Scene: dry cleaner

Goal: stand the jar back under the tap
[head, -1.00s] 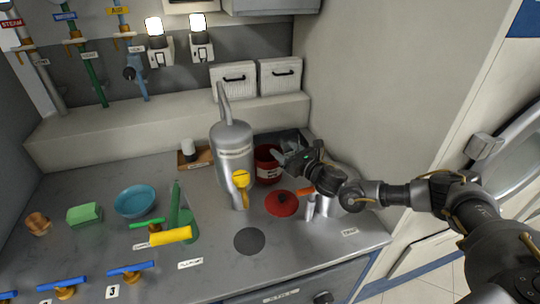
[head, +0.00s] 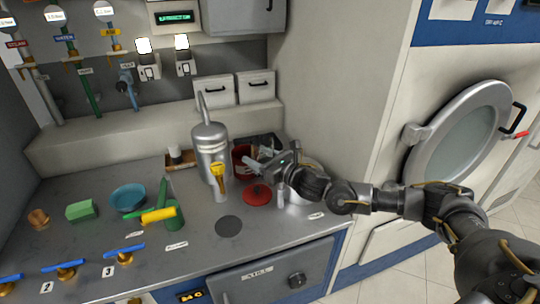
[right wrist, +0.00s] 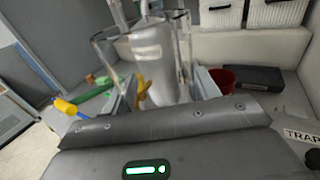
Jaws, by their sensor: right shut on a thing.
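My right gripper (head: 268,166) is shut on a clear glass jar. In the right wrist view the jar's see-through wall (right wrist: 104,56) rises between the fingers (right wrist: 163,88). In the head view the jar hardly shows against the pots behind. The silver tank (head: 210,150) stands left of my gripper, with a yellow-handled tap (head: 217,172) low on its front. A dark round disc (head: 229,226) lies on the counter in front of the tap, bare. My left gripper is not in view.
A red lid (head: 257,196) lies between the tank and a silver pot (head: 296,195) under my arm. A red pot (head: 241,158) stands behind. The counter's front right is clear.

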